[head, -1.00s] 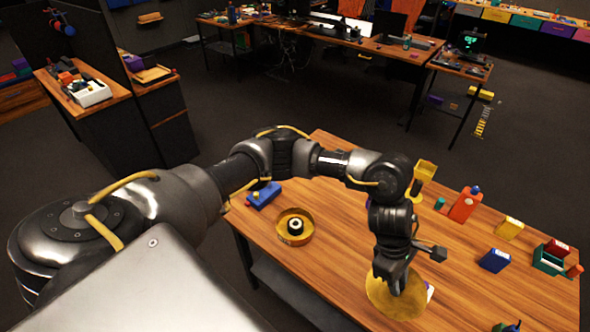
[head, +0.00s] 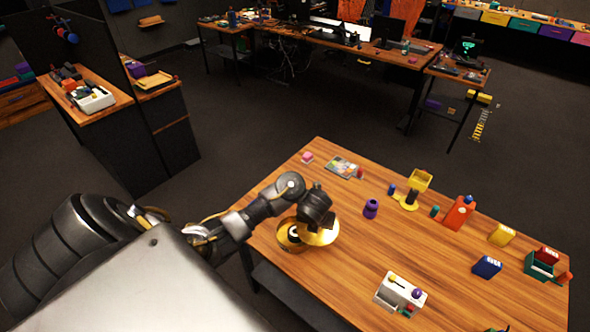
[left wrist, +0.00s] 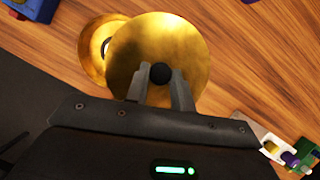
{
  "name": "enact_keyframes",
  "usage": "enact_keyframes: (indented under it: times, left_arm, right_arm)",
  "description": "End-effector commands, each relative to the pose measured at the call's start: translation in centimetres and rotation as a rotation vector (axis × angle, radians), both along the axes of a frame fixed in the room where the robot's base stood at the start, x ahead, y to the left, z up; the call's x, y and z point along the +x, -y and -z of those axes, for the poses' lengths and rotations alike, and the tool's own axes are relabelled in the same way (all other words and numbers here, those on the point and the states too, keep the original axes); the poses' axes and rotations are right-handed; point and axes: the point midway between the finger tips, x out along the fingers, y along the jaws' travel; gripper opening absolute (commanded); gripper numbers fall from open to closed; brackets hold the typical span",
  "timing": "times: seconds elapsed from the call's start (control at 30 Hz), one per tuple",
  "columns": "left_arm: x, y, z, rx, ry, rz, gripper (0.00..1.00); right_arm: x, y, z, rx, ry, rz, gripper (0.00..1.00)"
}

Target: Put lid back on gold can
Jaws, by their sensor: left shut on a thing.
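The gold can (head: 287,236) is a low, round, open container near the left edge of the table; the gripper and lid hide part of it. The gold lid (head: 322,237) is a round disc with a dark knob. My left gripper (head: 312,223) is shut on the lid's knob. The lid is just right of the can and overlaps its edge in the picture. In the left wrist view, the lid (left wrist: 185,45) covers much of the can (left wrist: 90,50), and the fingers (left wrist: 160,78) are around the black knob. The height gap is unclear. My right gripper is not visible.
A white panel with a purple ball (head: 400,294) sits at the table's front. The table between lid and white panel is clear.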

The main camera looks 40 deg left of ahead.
Motion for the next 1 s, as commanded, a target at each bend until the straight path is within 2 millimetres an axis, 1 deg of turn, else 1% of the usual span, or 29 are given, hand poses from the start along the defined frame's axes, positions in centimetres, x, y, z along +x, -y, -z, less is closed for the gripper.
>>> enact_keyframes:
  times: [0.03, 0.1, 0.2, 0.23, 0.4, 0.53, 0.67, 0.83, 0.9, 1.0]
  left_arm:
    - [-0.6, -2.1, 0.3, 0.001, -0.002, -0.095, 0.02]
    - [-1.0, -4.5, 0.4, 0.000, 0.002, -0.219, 0.02]
    - [-1.5, -6.7, 0.4, -0.002, 0.002, -0.361, 0.02]
    - [-1.6, -7.0, 0.3, -0.003, 0.004, -0.389, 0.02]
    - [-1.8, -7.8, 0.2, -0.001, 0.005, -0.454, 0.02]
    - [-1.8, -7.8, 0.3, 0.000, 0.004, -0.456, 0.02]
    - [-1.8, -7.8, 0.8, 0.001, 0.002, -0.453, 0.02]
    - [-1.9, -8.0, 2.4, 0.006, 0.002, -0.452, 0.02]
    - [-1.8, -7.7, 3.6, -0.003, 0.003, -0.453, 0.02]
    - [-1.8, -7.7, 4.5, -0.002, 0.003, -0.453, 0.02]
  right_arm:
    - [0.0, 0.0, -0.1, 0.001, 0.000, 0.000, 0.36]
    - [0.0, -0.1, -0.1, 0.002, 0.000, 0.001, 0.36]
    - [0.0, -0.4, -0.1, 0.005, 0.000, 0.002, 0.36]
    - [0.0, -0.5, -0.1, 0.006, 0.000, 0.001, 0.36]
    - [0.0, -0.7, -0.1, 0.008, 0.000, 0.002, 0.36]
    - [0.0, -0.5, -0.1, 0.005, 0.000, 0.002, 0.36]
    - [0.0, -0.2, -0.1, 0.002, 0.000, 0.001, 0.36]
    - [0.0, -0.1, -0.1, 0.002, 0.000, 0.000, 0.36]
    - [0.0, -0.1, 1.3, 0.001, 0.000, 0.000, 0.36]
    - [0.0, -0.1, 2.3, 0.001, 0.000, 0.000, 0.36]
